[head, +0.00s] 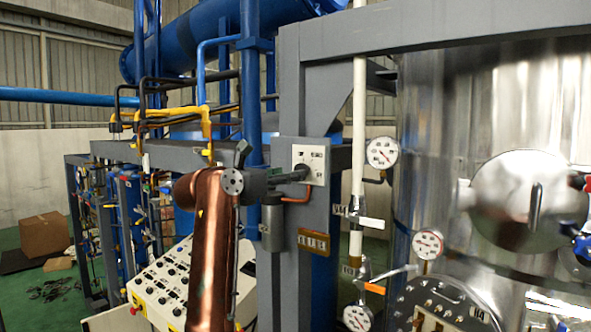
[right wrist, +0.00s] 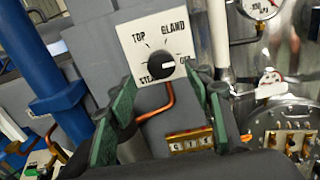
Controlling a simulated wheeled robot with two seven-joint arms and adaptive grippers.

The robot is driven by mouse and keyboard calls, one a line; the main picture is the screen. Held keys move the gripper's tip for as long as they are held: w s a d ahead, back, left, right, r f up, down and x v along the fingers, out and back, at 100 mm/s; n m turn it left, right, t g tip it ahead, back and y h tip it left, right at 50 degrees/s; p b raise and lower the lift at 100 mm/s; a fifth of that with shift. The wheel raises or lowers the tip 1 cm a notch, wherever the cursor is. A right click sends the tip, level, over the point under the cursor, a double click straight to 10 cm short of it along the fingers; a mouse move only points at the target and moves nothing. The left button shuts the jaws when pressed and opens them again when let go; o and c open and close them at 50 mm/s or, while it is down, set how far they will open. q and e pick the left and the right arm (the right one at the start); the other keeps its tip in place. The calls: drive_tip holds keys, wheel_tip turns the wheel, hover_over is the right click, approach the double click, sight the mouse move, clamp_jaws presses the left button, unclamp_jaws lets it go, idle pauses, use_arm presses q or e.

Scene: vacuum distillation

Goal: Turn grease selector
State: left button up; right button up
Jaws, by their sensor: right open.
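The grease selector is a black round knob (right wrist: 160,65) on a pale square plate (right wrist: 178,38) in the right wrist view. The plate reads TOP, GLAND and a partly covered OFF, with another label cut short at lower left. The knob's white mark points right, towards OFF. In the head view the plate (head: 312,155) is on a grey post, and my gripper partly hides the knob. My right gripper (head: 287,178) is in front of the plate. Its green-padded fingers (right wrist: 160,100) are spread, left and right below the knob, with nothing between them. My left gripper is not in view.
An orange-brown label plate (head: 313,241) and a bent copper pipe (right wrist: 157,105) are below the selector. Pressure gauges (head: 381,152) and a shiny steel tank (head: 450,120) are to the right. A control console (head: 165,283) with many knobs stands at lower left.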

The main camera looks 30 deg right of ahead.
drive_tip(key=p+x, duration=0.1)
drive_tip(key=x, duration=0.4)
drive_tip(key=shift+s, duration=0.1)
drive_tip(key=c, duration=1.2)
